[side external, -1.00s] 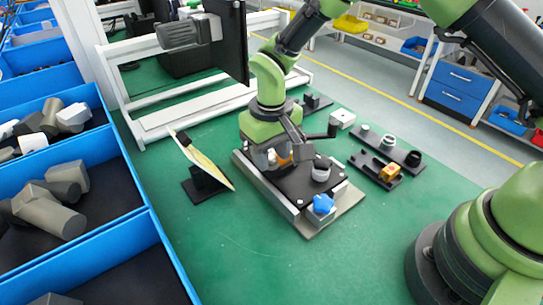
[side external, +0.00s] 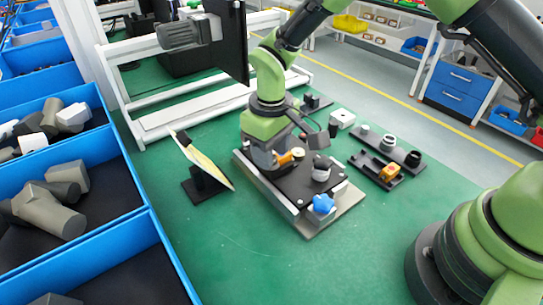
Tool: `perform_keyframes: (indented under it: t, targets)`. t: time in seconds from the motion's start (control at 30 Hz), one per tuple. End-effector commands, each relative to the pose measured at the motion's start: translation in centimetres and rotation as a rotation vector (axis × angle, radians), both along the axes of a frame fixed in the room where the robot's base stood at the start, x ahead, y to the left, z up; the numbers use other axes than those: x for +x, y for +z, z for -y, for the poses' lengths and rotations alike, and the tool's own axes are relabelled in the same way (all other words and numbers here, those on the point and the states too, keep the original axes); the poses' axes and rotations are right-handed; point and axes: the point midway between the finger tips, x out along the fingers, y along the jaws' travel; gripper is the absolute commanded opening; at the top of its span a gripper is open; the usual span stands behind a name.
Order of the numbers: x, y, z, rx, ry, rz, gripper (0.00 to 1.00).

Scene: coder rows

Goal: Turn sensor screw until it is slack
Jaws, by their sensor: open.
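A black-topped fixture plate (side external: 290,188) on a light metal base stands on the green bench, with small parts on it. A small orange part (side external: 285,159) and a pale round part (side external: 298,153) sit near its far end. A grey-and-black cylindrical part (side external: 321,172) and a blue star knob (side external: 323,204) sit nearer the front. I cannot tell which of these is the sensor screw. My gripper (side external: 270,165) is low over the far left end of the plate, beside the orange part. It is open; its fingertips are partly hidden, so contact is unclear.
A tray with an orange-brown part (side external: 390,173) lies to the right, with a strip of round parts (side external: 389,142) behind it. A yellow sheet on a black stand (side external: 203,178) is at left. Blue bins (side external: 82,213) line the left edge.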

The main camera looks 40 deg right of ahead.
Motion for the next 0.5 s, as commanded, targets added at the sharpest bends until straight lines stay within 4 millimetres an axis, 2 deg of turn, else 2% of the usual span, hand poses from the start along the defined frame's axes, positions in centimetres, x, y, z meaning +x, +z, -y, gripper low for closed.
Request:
perform_keyframes:
  t: [0.5]
  targets:
    - [0.0, 4.1, 0.0, 0.0, -0.001, 0.001, 0.4]
